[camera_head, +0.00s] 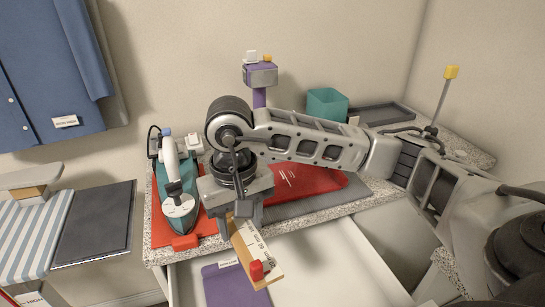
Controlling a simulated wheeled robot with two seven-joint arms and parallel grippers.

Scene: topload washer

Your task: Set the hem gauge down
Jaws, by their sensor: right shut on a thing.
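The hem gauge (252,252) is a wooden strip with white scale markings and a red slider (257,270) at its near end. My right gripper (240,218) is shut on its far end. The gauge points toward the front, above an open white drawer (325,268). A purple mat (225,285) with a small label lies in the drawer, below and left of the gauge. The gauge appears apart from the mat, but the exact height is hard to tell. My left gripper is not in view.
A teal iron (178,205) stands on a red mat left of my gripper. A teal bin (326,104) and dark tray (382,113) sit at the back. The drawer's right part is clear.

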